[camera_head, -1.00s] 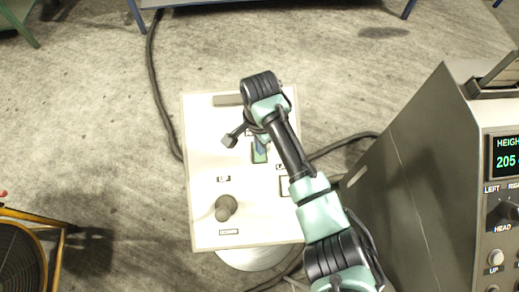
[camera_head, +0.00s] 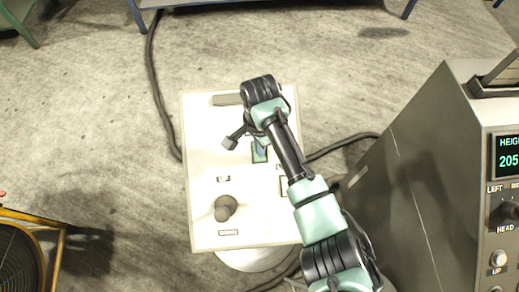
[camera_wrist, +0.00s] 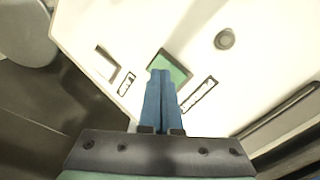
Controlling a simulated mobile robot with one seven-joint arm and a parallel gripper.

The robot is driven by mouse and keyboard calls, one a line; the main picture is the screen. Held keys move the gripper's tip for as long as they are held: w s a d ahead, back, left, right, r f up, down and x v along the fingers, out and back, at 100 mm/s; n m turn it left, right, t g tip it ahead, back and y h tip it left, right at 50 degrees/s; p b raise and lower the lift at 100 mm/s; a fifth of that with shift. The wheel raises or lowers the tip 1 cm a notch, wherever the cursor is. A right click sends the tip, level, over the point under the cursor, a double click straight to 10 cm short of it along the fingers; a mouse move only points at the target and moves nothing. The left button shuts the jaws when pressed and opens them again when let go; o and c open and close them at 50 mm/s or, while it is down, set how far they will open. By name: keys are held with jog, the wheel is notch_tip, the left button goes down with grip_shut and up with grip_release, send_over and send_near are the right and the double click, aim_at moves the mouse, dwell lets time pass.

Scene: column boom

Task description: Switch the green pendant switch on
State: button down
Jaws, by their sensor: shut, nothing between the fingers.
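The green pendant switch (camera_wrist: 174,67) is a flat green rectangle in a dark frame on the white panel (camera_wrist: 205,80), with a printed label beside it. In the head view my arm mostly hides the fingers.
The pale control box (camera_head: 205,165) carries a dark knob (camera_head: 225,208) near its front edge and a dark bar (camera_head: 227,100) at the back. A grey console (camera_head: 425,160) with a display stands close on the right. A yellow-framed fan (camera_head: 62,240) is at lower left. Cables lie on the floor.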

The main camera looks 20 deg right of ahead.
jog(key=shift+s+f+b, duration=0.1)
jog(key=shift+f+b, duration=0.35)
jog(key=shift+f, duration=0.4)
jog(key=shift+r, duration=0.1)
notch_tip(320, 180, up, 7)
jog(key=p, duration=0.7)
jog(key=shift+p, duration=0.35)
dwell(0.5)
